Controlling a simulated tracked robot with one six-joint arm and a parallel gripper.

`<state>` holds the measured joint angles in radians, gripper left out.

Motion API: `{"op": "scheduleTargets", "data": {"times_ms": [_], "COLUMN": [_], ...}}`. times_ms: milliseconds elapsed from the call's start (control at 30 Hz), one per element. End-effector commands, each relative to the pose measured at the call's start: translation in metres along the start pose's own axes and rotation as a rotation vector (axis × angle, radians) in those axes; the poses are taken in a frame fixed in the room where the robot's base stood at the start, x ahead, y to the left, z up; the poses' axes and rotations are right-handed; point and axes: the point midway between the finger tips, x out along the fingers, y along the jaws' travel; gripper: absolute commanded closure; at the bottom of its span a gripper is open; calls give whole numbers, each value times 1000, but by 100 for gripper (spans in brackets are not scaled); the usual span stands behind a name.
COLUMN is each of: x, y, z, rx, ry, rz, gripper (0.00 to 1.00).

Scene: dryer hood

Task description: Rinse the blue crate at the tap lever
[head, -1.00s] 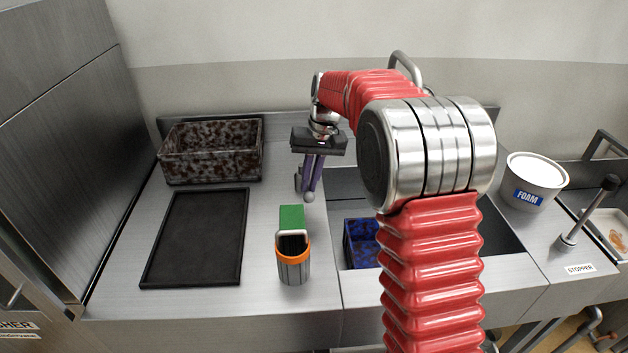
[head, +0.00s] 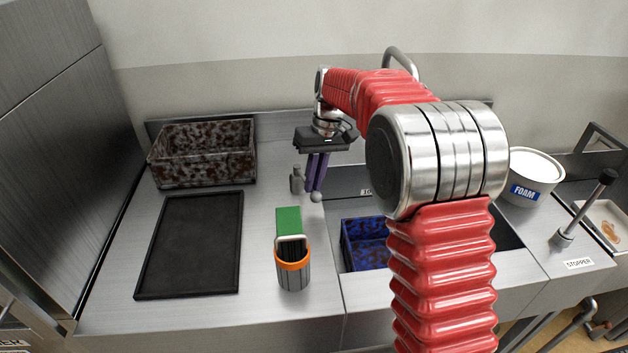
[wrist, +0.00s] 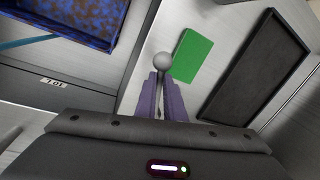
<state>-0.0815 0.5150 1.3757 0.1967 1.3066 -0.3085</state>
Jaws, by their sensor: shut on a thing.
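The blue crate (head: 364,243), dark-speckled, sits inside the sink, its right part hidden behind my arm. It also shows at the top left of the wrist view (wrist: 112,12). My gripper (head: 314,186) points down at the sink's left rim, behind and left of the crate. In the wrist view, its purple fingers (wrist: 162,92) are closed around the tap lever, whose grey ball knob (wrist: 162,62) sticks out past the fingertips. The knob also shows below the fingers in the head view (head: 316,197).
A green-topped holder with an orange rim (head: 292,262) stands left of the sink. A black tray (head: 140,275) and a speckled brown bin (head: 205,165) lie farther left. A foam tub (head: 534,180) and stopper lever (head: 585,210) are at right.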

Motion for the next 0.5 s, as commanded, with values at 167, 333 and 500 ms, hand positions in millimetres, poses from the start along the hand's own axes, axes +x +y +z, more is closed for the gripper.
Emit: {"op": "scheduleTargets", "data": {"times_ms": [167, 333, 500], "x": [-1, -1, 0], "y": [-1, -1, -1], "z": [-2, -2, -1], "rx": [-6, -6, -6], "ry": [6, 6, 3], "rz": [1, 2, 1], "gripper": [100, 90, 78]}}
